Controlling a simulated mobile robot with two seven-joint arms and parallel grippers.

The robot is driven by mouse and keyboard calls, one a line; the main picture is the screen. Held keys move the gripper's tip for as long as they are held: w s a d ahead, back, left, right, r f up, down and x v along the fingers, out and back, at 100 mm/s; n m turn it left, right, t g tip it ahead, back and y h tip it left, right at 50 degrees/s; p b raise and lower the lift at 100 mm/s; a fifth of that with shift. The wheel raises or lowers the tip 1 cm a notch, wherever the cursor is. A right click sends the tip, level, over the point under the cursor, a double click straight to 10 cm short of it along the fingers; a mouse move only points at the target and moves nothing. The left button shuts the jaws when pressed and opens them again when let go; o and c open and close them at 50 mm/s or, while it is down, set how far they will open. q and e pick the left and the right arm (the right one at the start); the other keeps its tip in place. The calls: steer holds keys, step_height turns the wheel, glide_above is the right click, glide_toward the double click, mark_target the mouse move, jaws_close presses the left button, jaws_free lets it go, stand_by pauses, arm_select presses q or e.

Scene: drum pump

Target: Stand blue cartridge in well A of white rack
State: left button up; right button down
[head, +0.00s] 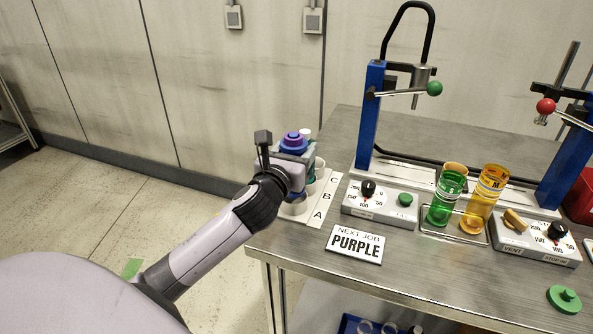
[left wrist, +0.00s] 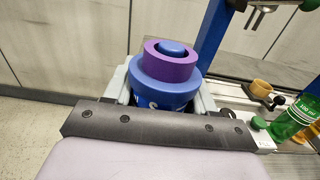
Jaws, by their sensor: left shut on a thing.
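The blue cartridge (head: 293,145), with a purple ring on top, is between the fingers of my left gripper (head: 297,153), which is shut on it. In the left wrist view the cartridge (left wrist: 165,92) looks upright between the two grey fingers (left wrist: 160,98). The white rack (head: 325,208) lies at the left end of the table, lettered C, B, A from back to front. A round pale well (head: 293,207) shows near letter A, below my gripper. My gripper and wrist hide much of the rack, and the cartridge's lower end is hidden. My right gripper is not in view.
A "NEXT JOB PURPLE" sign (head: 355,244) stands right of the rack. Behind it are a dial box (head: 380,207) and a blue press post (head: 370,115). Green (head: 446,198) and orange (head: 485,200) cylinders stand farther right. The table's left edge is close to the rack.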

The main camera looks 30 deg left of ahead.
arm_select(q)
steer(key=shift+f+b, duration=0.5)
steer(key=shift+f, duration=1.6)
steer(key=shift+f, duration=0.1)
steer(key=o, duration=1.5)
steer(key=shift+f, duration=0.1)
steer(key=shift+c, duration=0.2)
steer(key=v, duration=1.2)
steer(key=shift+s, duration=0.15)
